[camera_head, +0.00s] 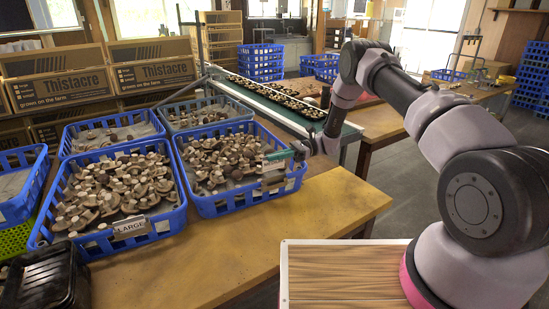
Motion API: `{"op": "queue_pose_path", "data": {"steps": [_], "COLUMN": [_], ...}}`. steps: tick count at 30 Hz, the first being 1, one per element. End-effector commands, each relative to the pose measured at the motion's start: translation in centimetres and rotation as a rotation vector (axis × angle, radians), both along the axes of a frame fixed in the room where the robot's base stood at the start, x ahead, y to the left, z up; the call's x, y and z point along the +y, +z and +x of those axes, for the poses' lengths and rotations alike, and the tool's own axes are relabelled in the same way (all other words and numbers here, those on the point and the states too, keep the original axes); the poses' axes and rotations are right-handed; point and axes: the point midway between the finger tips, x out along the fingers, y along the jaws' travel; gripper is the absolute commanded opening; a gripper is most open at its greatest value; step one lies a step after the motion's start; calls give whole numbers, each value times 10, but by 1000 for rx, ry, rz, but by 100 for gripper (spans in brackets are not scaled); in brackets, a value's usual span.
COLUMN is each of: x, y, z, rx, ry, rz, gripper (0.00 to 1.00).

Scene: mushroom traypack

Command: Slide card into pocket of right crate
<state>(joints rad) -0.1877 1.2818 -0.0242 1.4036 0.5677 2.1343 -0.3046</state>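The right crate (232,205) is a blue plastic crate of brown mushrooms, standing on the wooden table. My gripper (279,156) is at its right-hand side, close to the rim. Small pale pieces (272,182) show on that side below the gripper; I cannot tell whether they are the pocket, the card or both. The fingers are too small to tell whether they are open or shut on a card. The left crate (100,244), also blue and full of mushrooms, has a card reading LARGE (131,228) on its front.
Two more blue crates (66,141) (250,115) stand behind these. A conveyor (350,131) with mushroom trays runs behind my gripper. Thistacre boxes (155,73) are stacked at the back left. A black container (45,282) is at the front left. The table front (200,275) is clear.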

Motion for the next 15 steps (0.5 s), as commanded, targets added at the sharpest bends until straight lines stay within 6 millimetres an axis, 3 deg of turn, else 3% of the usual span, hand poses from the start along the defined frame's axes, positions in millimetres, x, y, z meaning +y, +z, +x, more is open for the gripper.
{"op": "queue_pose_path", "data": {"steps": [15], "x": [0], "y": [-42], "z": [-1], "rx": [0], "ry": [13], "rz": [1], "gripper": [0]}}
